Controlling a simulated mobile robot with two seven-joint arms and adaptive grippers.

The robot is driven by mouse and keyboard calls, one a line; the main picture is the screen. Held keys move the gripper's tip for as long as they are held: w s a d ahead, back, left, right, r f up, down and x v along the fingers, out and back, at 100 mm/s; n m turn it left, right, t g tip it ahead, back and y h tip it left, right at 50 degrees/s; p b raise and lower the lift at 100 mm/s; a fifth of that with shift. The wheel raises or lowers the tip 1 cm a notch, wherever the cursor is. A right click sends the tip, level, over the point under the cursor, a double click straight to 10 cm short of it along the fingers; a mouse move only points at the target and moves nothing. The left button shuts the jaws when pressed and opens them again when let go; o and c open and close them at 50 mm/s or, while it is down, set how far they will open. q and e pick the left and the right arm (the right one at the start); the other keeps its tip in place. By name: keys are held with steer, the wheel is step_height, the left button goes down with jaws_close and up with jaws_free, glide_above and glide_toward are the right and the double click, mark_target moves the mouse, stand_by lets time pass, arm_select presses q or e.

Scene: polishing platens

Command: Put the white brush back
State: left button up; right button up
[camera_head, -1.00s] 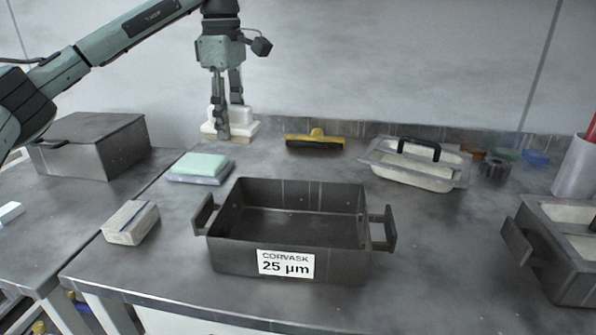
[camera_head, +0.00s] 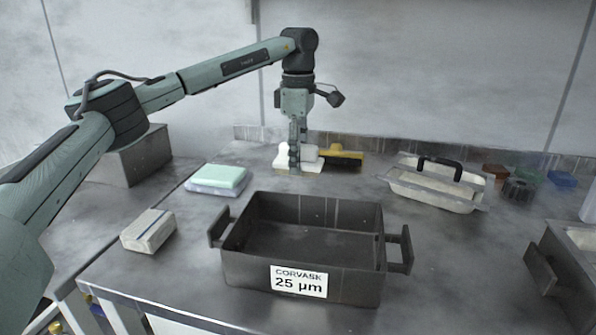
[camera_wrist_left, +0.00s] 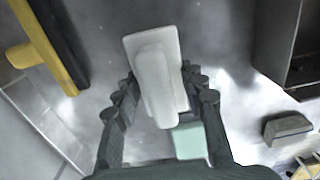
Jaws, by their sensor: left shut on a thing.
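The white brush (camera_head: 311,153) is at the back of the bench, just left of the yellow brush (camera_head: 343,153). My left gripper (camera_head: 294,168) comes down on it from above and is shut on it. In the left wrist view the white brush (camera_wrist_left: 158,75) lies between the two fingers (camera_wrist_left: 160,105), its raised handle facing the camera. I cannot tell whether its base touches the bench. The yellow brush, with its dark bristle edge, also shows in the left wrist view (camera_wrist_left: 40,45). My right gripper is not in view.
A dark tray (camera_head: 248,262) labelled 25 µm stands in front. A pale green pad (camera_head: 219,175) and a whitish block (camera_head: 149,231) lie left of it. A low metal ledge (camera_head: 400,140) runs along the back.

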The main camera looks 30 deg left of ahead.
arm_select(q)
step_height(320, 180, down, 4)
steer(key=shift+r, duration=0.25)
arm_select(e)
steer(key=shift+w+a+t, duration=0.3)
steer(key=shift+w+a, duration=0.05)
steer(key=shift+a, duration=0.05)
arm_select(q)
steer(key=shift+f, duration=0.15)
steer(key=o, duration=1.1)
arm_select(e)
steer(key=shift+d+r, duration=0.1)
